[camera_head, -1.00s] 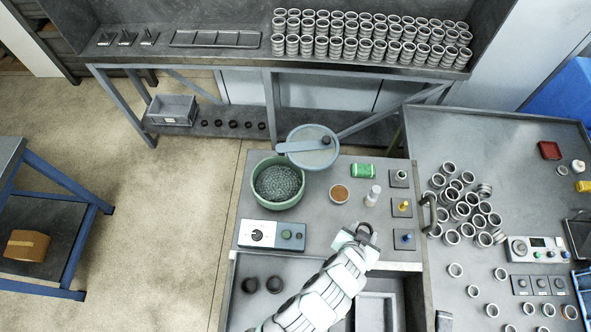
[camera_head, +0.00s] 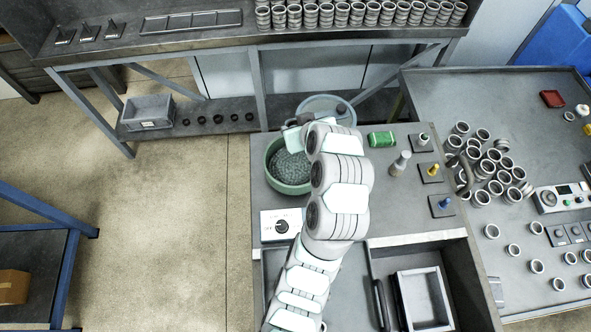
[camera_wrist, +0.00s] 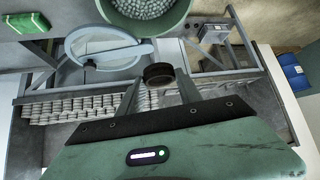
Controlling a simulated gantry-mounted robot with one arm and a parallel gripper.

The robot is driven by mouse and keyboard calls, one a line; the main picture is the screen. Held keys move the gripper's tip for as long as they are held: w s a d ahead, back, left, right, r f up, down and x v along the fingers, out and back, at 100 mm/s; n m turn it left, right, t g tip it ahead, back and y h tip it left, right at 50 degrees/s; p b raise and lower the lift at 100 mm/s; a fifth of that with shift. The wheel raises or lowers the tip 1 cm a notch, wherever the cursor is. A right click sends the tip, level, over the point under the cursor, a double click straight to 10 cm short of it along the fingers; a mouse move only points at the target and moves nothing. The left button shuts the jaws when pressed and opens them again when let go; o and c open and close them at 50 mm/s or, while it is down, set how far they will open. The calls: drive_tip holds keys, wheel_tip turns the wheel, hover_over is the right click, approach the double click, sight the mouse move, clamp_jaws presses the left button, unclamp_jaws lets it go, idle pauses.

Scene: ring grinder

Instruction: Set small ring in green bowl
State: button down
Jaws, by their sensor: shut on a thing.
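The green bowl (camera_head: 271,171) stands at the back left of the grinder bench in the head view, filled with small grey pellets. Its rim also shows at the top of the wrist view (camera_wrist: 113,20). My gripper (camera_wrist: 159,84) is shut on a small dark ring (camera_wrist: 158,70), held between the fingertips. In the wrist view the ring appears just below the bowl's rim, apart from it. In the head view my gripper (camera_head: 298,128) is near the bowl's far rim, and my arm covers the bowl's right side. The ring's exact height over the bowl cannot be told.
The round grey-blue lid (camera_head: 330,104) is swung aside behind the bowl. A control box (camera_head: 281,226) stands in front of it. A green block (camera_head: 382,139) and a bottle (camera_head: 400,163) stand to the right.

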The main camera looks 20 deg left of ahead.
wheel_tip(320, 180, down, 15)
drive_tip(key=shift+s+f+b, duration=0.15)
drive_tip(key=shift+b, duration=0.7)
drive_tip(key=shift+f, duration=2.1)
drive_tip(key=shift+f, duration=0.15)
drive_tip(key=c, duration=0.8)
unclamp_jaws()
drive_tip(key=shift+r, duration=0.3)
drive_tip(key=v, duration=1.1)
drive_tip(key=shift+d+r+b, duration=0.25)
drive_tip(key=shift+r+b, duration=0.05)
drive_tip(key=shift+b, duration=0.1)
drive_tip(key=shift+s, duration=0.15)
